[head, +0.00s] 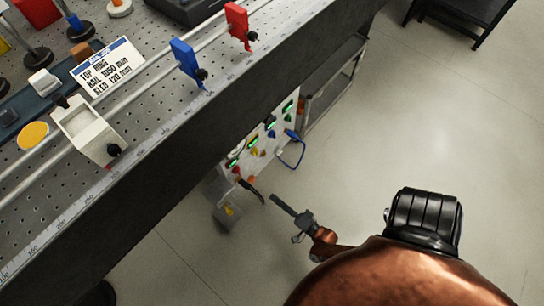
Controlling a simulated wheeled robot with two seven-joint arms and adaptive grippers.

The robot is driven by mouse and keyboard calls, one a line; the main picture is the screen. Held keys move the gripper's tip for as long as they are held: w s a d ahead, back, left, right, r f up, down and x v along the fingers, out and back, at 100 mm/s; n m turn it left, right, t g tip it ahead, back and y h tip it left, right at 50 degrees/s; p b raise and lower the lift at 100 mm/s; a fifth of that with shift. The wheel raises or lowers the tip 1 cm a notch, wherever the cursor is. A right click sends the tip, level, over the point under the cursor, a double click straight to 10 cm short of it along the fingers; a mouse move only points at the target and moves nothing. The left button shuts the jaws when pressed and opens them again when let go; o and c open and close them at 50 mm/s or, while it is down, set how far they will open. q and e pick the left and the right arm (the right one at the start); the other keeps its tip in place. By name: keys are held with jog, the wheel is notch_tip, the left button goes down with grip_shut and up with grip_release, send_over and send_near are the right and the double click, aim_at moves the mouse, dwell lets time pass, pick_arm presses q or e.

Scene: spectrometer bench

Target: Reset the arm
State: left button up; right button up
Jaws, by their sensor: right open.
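My right gripper (285,217) is low in the middle of the head view, at the end of my copper-coloured arm. It is open, with nothing seen between its fingers. It hangs over the floor in front of the bench, apart from the bench top. My left gripper and left arm are not in view.
The perforated bench top (152,92) fills the upper left, with rails, a white block (88,130), a blue holder (187,63), a red holder (238,25) and a label card (107,67). A panel with coloured plugs (262,140) stands below its edge.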

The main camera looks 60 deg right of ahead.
dwell(0.6)
